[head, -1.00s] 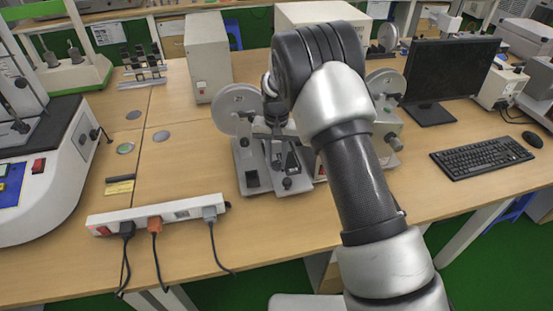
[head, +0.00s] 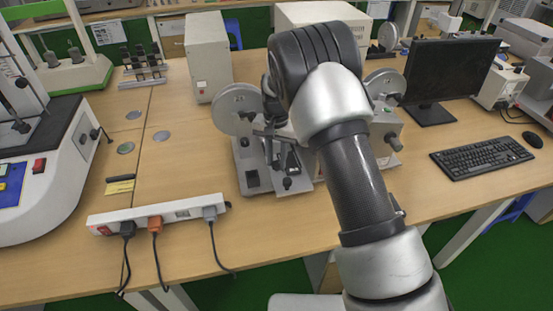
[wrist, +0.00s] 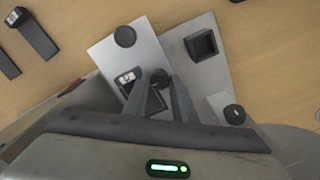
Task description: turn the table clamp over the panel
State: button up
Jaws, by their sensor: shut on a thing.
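The test machine on the table has a grey base panel (head: 245,163) with a dark square recess, and a second, tilted light plate with black knobs beside it. In the wrist view the light plate (wrist: 137,52) lies at an angle next to the panel (wrist: 212,72). My gripper (wrist: 161,88) is over the light plate, its two grey fingers shut on a small dark knob-like part (wrist: 159,76), seemingly the table clamp. The fingers hide most of this part. In the head view my arm covers much of the machine and the grip.
A white power strip (head: 160,214) with cables lies in front of the machine. A large white device (head: 50,165) stands at the left, a beige box (head: 208,58) behind. A monitor (head: 450,72) and keyboard (head: 482,157) are at the right. Bare tabletop lies left of the machine.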

aim_at(277, 163)
jog(key=o, duration=1)
jog(key=shift+o, duration=0.2)
jog(key=shift+r, duration=0.1)
notch_tip(277, 163, up, 17)
jog(key=p, duration=0.1)
jog(key=shift+r, duration=0.2)
